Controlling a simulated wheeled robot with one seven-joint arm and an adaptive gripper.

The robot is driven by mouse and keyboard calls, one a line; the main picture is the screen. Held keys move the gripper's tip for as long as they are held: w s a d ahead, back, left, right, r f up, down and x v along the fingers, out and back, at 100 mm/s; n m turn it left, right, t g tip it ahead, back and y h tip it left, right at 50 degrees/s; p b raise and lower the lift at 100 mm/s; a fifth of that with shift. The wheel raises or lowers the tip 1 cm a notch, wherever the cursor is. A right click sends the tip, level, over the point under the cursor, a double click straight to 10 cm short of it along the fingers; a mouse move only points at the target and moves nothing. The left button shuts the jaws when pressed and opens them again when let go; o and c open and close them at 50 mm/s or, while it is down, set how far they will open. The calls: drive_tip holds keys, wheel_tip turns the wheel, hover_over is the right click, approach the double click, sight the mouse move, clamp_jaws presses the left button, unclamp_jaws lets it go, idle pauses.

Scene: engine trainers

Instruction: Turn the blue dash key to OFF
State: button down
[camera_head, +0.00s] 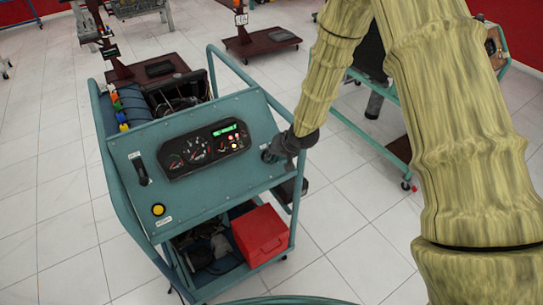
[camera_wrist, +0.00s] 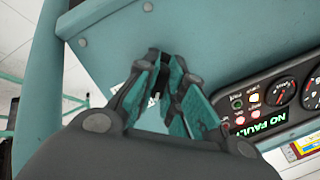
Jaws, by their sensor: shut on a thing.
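The teal trainer's sloping dash panel (camera_head: 215,112) stands in the middle of the head view. My gripper (camera_head: 272,155) is at the right end of the panel, to the right of the gauge cluster (camera_head: 203,148). In the wrist view, my gripper (camera_wrist: 163,62) has its fingertips close together against the teal panel (camera_wrist: 205,30). It is shut on the blue dash key, which the fingers hide almost wholly. The key's angle cannot be made out.
A yellow button (camera_head: 158,210) is at the panel's lower left, and a black slotted lever plate (camera_head: 140,170) is above it. A red box (camera_head: 260,236) sits on the lower shelf. Other stands (camera_head: 262,40) are behind. Tiled floor is free at left.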

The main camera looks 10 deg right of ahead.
drive_tip(key=n+h+b, duration=0.1)
drive_tip(key=n, duration=0.3)
drive_tip(key=shift+f+b, duration=0.1)
drive_tip(key=shift+b, duration=0.3)
drive_tip(key=shift+n+h+b, duration=0.3)
drive_tip(key=shift+n+b, duration=0.35)
drive_tip(key=shift+n, duration=1.05)
drive_tip(key=c, duration=1.5)
unclamp_jaws()
drive_tip(key=shift+v, duration=6.15)
